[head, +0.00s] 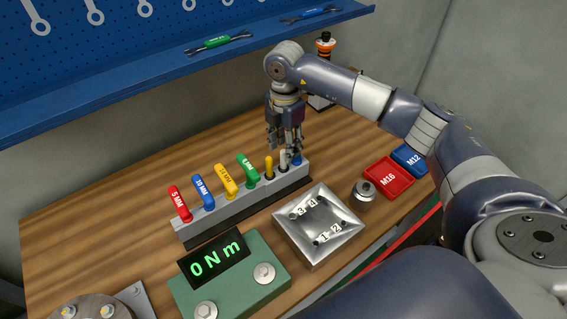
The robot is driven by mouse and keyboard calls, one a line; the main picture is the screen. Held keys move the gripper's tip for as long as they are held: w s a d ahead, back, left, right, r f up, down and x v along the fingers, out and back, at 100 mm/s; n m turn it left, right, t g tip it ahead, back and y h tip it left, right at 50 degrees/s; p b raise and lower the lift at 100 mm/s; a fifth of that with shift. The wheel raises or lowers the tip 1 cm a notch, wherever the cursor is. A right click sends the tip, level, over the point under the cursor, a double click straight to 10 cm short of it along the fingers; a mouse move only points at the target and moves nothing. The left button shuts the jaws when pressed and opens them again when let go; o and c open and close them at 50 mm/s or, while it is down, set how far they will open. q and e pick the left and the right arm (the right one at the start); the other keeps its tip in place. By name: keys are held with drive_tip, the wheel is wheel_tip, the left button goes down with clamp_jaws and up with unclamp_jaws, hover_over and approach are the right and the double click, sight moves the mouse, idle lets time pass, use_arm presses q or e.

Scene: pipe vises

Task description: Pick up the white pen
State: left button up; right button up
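The white pen (283,160) stands upright in the right part of a long grey rack (240,197), between a yellow pen (269,167) and a blue one (296,161). My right gripper (285,147) points down just above these pens. Its fingers are apart, with the top of the white pen near the gap between them. I cannot tell whether a finger touches the pen. The pen's lower end is hidden in the rack. My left gripper is not in view.
Red, blue, yellow and green handled tools fill the rack's left part. In front are a green torque display (228,273) and a metal plate (318,226). Red (388,178) and blue (410,160) trays lie right. A blue shelf (150,75) crosses behind. The wooden table is clear at left.

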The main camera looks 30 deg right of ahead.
sight(283, 167)
drive_tip(key=shift+s+a+f+p, duration=0.1)
drive_tip(key=shift+s+f+p, duration=0.05)
drive_tip(key=shift+f+p, duration=0.2)
drive_tip(key=f, duration=0.1)
drive_tip(key=f+p, duration=0.1)
drive_tip(key=f, duration=0.1)
drive_tip(key=shift+s+a+f+p, duration=0.2)
drive_tip(key=shift+a+f+p, duration=0.05)
drive_tip(key=shift+p, duration=0.15)
drive_tip(key=shift+f, duration=0.55)
clamp_jaws()
